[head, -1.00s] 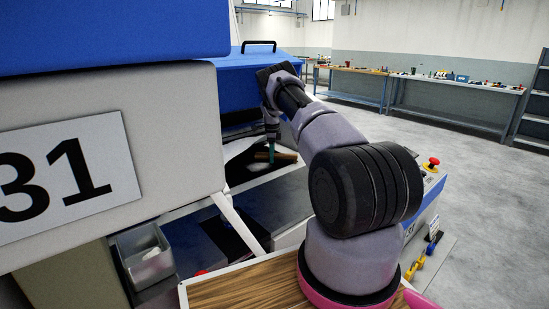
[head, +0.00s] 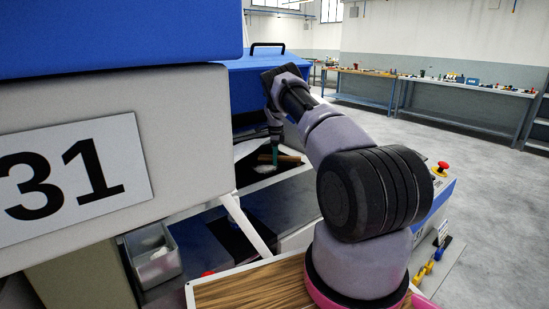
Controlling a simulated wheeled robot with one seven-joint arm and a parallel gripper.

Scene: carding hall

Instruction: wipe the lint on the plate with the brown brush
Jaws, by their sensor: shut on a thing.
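The brown brush (head: 288,158) is at the far end of my arm, in the machine's opening. My gripper (head: 275,150) points down and is shut on the brush; the fingers are small and partly hidden. White lint (head: 264,170) lies on the dark plate (head: 254,184), just below and left of the brush. I cannot tell whether the bristles touch the plate or the lint.
The big machine body with a 31 sign (head: 75,178) fills the left. A grey bin (head: 152,255) with white stuff inside stands at lower left. A pale bar (head: 248,224) slants in front of the plate. A red button (head: 442,167) is at right, with open floor beyond.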

